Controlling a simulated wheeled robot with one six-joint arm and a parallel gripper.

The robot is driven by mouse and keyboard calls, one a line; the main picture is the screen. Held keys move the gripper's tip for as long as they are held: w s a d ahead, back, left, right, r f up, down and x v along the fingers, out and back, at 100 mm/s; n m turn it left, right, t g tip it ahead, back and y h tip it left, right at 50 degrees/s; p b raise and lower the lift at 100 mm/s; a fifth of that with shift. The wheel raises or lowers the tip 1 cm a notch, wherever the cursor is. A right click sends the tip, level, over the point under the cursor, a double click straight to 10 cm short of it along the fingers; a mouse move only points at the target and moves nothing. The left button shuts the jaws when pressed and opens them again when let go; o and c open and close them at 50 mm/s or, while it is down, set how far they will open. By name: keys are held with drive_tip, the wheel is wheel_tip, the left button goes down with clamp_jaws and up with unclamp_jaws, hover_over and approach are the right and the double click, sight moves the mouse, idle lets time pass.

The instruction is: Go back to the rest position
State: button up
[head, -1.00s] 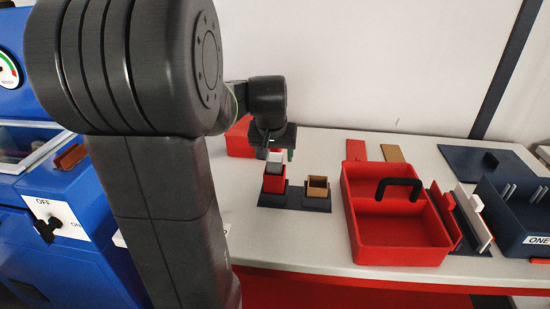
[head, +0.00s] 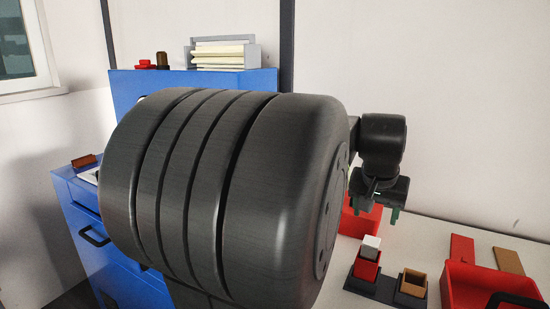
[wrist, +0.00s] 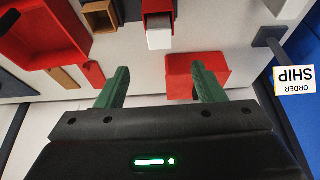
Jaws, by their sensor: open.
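My gripper (head: 379,213) hangs in the air above the table in the head view, with its green fingers pointing down. In the wrist view its two fingers (wrist: 163,85) stand wide apart with nothing between them. A red holder (head: 366,270) with a white block (head: 371,242) sticking out of its top stands below the gripper, clear of it. In the wrist view the white block (wrist: 159,39) shows beyond the fingertips. My large dark arm link covers the middle of the head view.
A tan open box (head: 413,282) stands beside the red holder. A red tray (head: 480,285) is at the lower right. A blue cabinet (head: 265,80) with a paper tray is behind my arm.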

sight(372, 239)
drive_tip(key=x, duration=1.4)
drive_tip(key=shift+s+f, duration=0.1)
drive_tip(key=shift+s, duration=0.05)
drive_tip(key=shift+r+p, duration=0.3)
drive_tip(key=shift+r, duration=0.45)
drive_tip(key=shift+a+r+p, duration=0.1)
drive_tip(key=shift+r+p, duration=0.2)
drive_tip(key=shift+r, duration=0.15)
